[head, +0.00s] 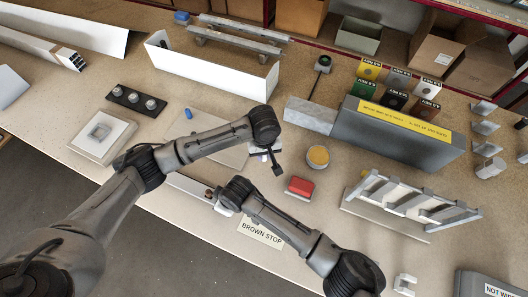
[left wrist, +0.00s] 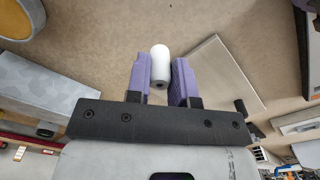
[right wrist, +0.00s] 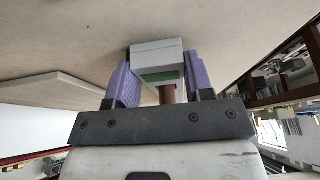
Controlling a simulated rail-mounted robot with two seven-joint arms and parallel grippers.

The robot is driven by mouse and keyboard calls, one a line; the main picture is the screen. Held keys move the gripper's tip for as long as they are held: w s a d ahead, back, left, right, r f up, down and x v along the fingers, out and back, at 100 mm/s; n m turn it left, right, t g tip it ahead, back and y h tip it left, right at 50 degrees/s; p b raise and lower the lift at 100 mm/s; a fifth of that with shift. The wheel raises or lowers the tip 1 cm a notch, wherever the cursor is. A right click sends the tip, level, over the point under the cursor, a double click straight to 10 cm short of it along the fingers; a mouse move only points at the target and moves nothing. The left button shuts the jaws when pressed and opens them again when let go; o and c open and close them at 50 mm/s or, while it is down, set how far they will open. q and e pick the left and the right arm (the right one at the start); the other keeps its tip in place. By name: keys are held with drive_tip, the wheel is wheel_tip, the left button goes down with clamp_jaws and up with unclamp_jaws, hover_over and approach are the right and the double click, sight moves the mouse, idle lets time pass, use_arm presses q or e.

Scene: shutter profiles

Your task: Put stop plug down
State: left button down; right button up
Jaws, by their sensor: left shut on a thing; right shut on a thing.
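The stop plug looks like a white rounded cylinder (left wrist: 159,60) in the left wrist view, with a dark hole in its near end. My left gripper (left wrist: 160,82) is shut on it, one purple finger on each side. In the head view the left gripper (head: 262,157) is over the middle of the table, and the plug is hard to make out. My right gripper (right wrist: 160,85) is shut on a pale grey profile (right wrist: 157,54) with a green patch on its near end. In the head view this profile (head: 186,186) lies low near the front edge, partly behind my arms.
A sign reading BROWN STOP (head: 262,232) lies at the front edge. A red block (head: 299,188) and a round yellow-topped container (head: 317,157) stand right of the left gripper. A flat grey board (head: 215,145) and a small blue piece (head: 188,114) are left of it.

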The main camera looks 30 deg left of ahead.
drive_tip(key=shift+c, duration=1)
